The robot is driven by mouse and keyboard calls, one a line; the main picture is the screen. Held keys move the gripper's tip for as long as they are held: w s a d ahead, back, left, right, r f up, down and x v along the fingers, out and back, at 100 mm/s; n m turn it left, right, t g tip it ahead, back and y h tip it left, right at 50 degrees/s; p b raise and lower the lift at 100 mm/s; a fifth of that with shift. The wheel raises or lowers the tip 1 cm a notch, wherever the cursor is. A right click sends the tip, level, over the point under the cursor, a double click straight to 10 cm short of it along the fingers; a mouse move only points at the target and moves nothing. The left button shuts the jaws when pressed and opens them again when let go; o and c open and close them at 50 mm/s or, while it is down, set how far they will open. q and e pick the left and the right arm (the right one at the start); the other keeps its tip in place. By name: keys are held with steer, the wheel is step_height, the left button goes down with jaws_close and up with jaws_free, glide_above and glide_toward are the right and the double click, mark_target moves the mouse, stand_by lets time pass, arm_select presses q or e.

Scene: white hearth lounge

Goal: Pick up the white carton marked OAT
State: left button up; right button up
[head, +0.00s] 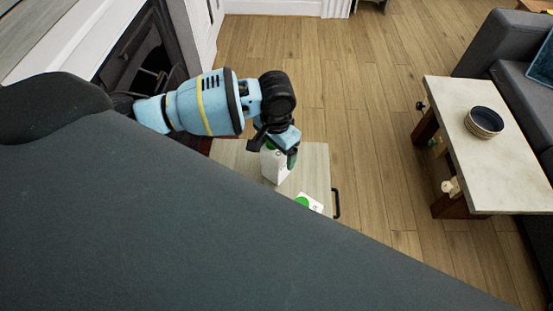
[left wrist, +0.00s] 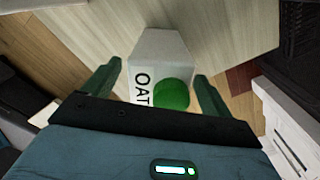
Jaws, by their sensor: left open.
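My left gripper (head: 280,150) is above the carton. In the left wrist view its two dark green fingers (left wrist: 158,85) are apart, one on each side of the carton, with a gap on both sides. I cannot tell how far down they reach. My right gripper is not in view.
A second white carton with a green cap (head: 309,202) is nearer on the same surface, partly hidden by my own body. A dark handle (head: 337,203) is at its right edge. A low table (head: 480,150) with a dark bowl (head: 484,121) stands right. Wood floor between is clear.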

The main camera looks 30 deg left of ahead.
arm_select(q)
steer(key=c, duration=1.9)
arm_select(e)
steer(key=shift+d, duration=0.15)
arm_select(q)
steer(key=shift+o, duration=0.2)
steer(key=shift+r, duration=0.15)
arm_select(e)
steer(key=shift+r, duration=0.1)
